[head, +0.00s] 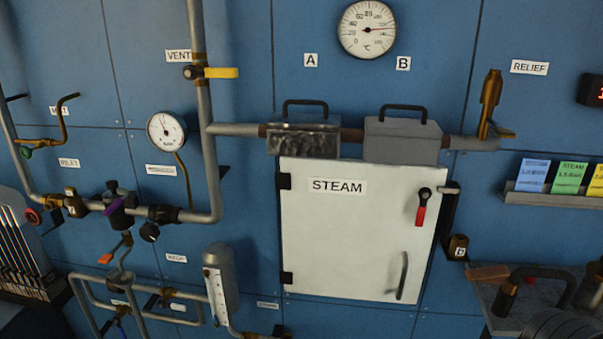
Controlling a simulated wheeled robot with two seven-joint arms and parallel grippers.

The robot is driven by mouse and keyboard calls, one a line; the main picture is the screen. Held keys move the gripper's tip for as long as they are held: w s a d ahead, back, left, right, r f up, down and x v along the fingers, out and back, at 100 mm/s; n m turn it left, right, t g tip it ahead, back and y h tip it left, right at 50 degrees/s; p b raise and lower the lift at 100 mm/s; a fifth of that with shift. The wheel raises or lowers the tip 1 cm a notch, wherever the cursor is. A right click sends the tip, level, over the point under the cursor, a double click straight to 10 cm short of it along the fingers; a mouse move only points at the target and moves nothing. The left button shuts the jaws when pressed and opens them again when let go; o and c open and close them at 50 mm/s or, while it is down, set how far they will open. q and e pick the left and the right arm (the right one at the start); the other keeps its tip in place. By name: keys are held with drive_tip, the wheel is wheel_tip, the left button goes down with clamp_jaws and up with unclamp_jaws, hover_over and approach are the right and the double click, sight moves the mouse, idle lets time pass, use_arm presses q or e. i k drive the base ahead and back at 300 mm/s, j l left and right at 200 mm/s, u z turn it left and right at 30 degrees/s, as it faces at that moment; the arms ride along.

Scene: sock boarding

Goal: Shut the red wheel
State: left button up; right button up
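A small red wheel (33,216) sits low at the far left of the head view, on the pipework beside a brass valve body (74,203). It is small in the picture, and I cannot tell whether its valve is open or shut. Neither of my grippers shows in the head view, and nothing is touching the wheel.
A purple valve part (118,205) and a dark knob (149,232) are right of the wheel. A green wheel (25,152) is above it. A rack of rods (22,250) stands below left. The white STEAM door (350,240) is closed, with a red-handled latch (421,213).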

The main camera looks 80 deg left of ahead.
sight(35, 215)
drive_tip(key=u, duration=4.35)
drive_tip(key=i+j+z, duration=0.1)
drive_tip(key=z, duration=0.25)
drive_tip(key=j+z, duration=0.1)
drive_tip(key=z, duration=0.25)
drive_tip(key=i+j+z, duration=0.1)
drive_tip(key=z, duration=0.25)
drive_tip(key=i+j+z, duration=0.2)
drive_tip(key=j, duration=0.6)
drive_tip(key=i+j+z, duration=0.2)
drive_tip(key=j, duration=0.6)
drive_tip(key=j+z, duration=0.25)
drive_tip(key=j, duration=1.2)
